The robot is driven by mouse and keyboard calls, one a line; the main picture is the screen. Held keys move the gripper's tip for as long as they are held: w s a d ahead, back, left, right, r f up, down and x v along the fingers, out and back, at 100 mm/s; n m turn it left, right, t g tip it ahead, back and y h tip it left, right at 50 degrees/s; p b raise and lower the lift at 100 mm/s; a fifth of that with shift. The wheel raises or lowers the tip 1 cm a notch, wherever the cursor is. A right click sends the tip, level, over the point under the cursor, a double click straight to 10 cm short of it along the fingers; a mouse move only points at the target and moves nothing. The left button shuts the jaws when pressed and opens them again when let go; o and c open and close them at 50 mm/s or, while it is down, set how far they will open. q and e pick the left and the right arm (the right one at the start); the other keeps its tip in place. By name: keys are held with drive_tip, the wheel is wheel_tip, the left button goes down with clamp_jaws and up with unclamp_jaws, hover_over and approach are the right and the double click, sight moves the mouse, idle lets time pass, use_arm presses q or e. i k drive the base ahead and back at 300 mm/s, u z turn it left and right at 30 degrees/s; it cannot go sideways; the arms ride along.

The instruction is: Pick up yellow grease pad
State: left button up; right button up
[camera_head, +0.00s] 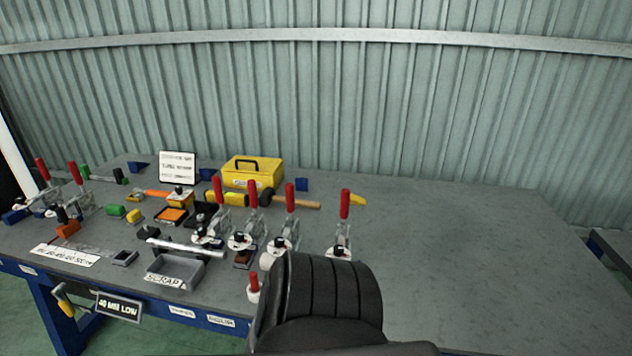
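I cannot tell for sure which item is the yellow grease pad. Neither gripper shows. A black ribbed part, likely of my own arm, covers the front middle of the bench and hides what is behind it.
Several red-handled toggle clamps (344,205) stand across the bench's middle and left. A grey SCRAP bin (175,270) sits near the front edge. A yellow toolbox (252,172) and a hammer (296,203) are at the back. The bench's right side (480,250) is clear.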

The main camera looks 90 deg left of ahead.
sight(134, 217)
drive_tip(key=u, duration=4.15)
